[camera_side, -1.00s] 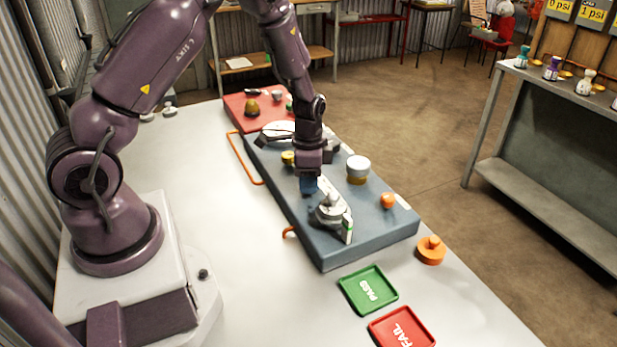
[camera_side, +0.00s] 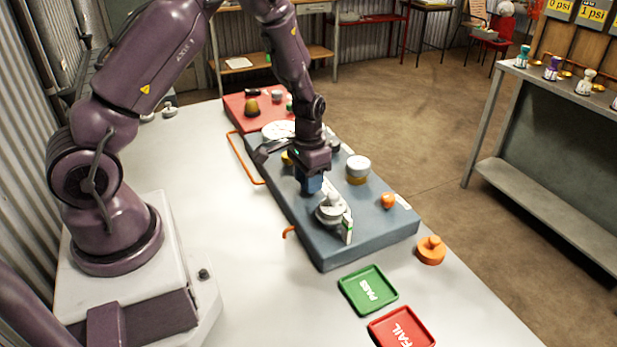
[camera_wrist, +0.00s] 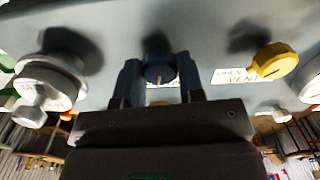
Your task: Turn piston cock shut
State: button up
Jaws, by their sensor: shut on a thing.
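The round blue knob (camera_wrist: 159,68), which I take to be the piston cock, stands on the blue-grey panel (camera_side: 372,236). It has a pale pointer line on its face. My gripper (camera_wrist: 160,82) has one blue finger on each side of it and is shut on it. A white label behind the knob is mostly hidden, so I cannot read it. In the side view my gripper (camera_side: 311,186) points down at the panel, and its fingers and body hide the knob.
A yellow knob (camera_wrist: 275,62) by a label reading "OPEN" and "VENT" is right of my fingers in the wrist view. A grey fitting (camera_side: 332,208) and a white-topped cap (camera_side: 357,168) stand close by. Green (camera_side: 368,290) and red (camera_side: 402,328) trays lie in front.

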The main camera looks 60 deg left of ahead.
jog(key=n, duration=0.5)
jog(key=shift+n, duration=0.3)
jog(key=n, duration=0.5)
jog(key=shift+n, duration=0.3)
jog(key=o, duration=0.9)
notch_tip(320, 180, up, 13)
jog(key=shift+r, duration=0.1)
dwell(0.3)
